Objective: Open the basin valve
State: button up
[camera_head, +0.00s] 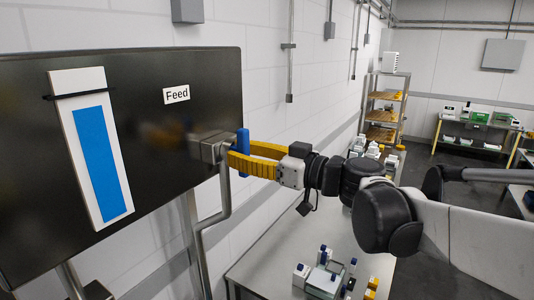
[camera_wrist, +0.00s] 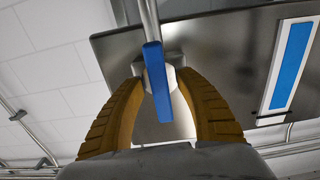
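A valve with a blue lever handle (camera_head: 243,165) and a grey metal body (camera_head: 208,148) sits at the right edge of a dark panel, near a label reading "Feed" (camera_head: 176,94). The handle stands about upright in the head view. My gripper (camera_head: 236,155) has its yellow fingers around the handle. In the wrist view the blue handle (camera_wrist: 157,85) runs between the fingers of my gripper (camera_wrist: 163,78), with a visible gap on each side. The fingers are open, their tips close to the valve body. I cannot tell whether they touch it.
The dark panel (camera_head: 40,200) fills the left and carries a white board with a blue bar (camera_head: 100,165). A bent metal pipe (camera_head: 215,215) runs down below the valve. A bench (camera_head: 275,255) with small devices stands below my arm. Shelves (camera_head: 385,105) stand far back.

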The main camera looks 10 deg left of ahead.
jog(key=shift+d, duration=0.15)
jog(key=v, duration=1.2)
